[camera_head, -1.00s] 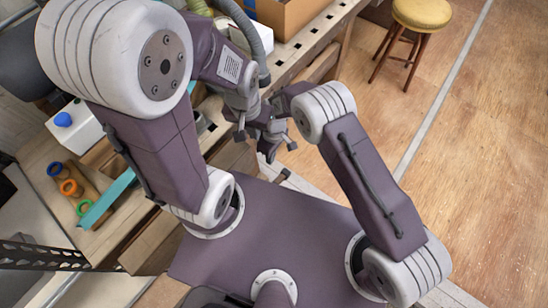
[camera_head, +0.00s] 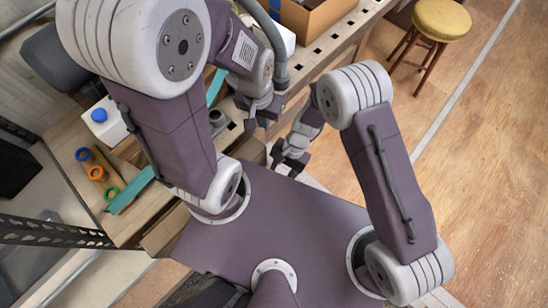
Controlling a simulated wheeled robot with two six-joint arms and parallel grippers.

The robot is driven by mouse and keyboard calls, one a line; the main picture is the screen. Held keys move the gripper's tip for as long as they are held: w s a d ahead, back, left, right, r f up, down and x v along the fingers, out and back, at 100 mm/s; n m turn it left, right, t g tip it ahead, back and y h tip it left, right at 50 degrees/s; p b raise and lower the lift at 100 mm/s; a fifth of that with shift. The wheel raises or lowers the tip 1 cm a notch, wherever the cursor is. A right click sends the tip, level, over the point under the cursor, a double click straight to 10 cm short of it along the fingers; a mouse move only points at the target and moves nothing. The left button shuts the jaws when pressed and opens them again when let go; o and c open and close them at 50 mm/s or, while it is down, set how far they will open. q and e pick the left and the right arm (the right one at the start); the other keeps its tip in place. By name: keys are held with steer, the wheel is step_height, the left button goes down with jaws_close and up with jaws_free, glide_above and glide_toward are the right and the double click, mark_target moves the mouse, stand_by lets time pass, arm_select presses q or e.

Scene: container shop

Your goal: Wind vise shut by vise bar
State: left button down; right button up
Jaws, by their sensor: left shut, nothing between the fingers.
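My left gripper (camera_head: 262,122) is above the workbench edge, below the grey hose. It is shut with nothing in it. A small grey metal part (camera_head: 217,118) shows on the bench to its left, partly behind my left arm. I cannot tell whether it belongs to the vise. I cannot make out the vise bar. My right gripper (camera_head: 287,166) hangs off the bench's front edge, lower right of the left gripper. Its fingers are too small and dark to tell whether they are open.
A yellow stool (camera_head: 443,20) stands on open wooden floor at right.

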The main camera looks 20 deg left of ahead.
steer(key=s+m, duration=0.2)
steer(key=shift+d+m, duration=0.25)
steer(key=shift+m, duration=0.15)
steer(key=shift+s+f+g, duration=0.15)
steer(key=shift+f+g, duration=0.15)
steer(key=shift+f, duration=0.2)
steer(key=b+x, duration=0.2)
steer(key=x, duration=0.6)
steer(key=shift+f, duration=0.1)
jaws_close()
steer(key=f+b, duration=0.1)
steer(key=s+f+g+b, duration=0.1)
steer(key=shift+a+b, duration=0.2)
steer(key=shift+b, duration=0.2)
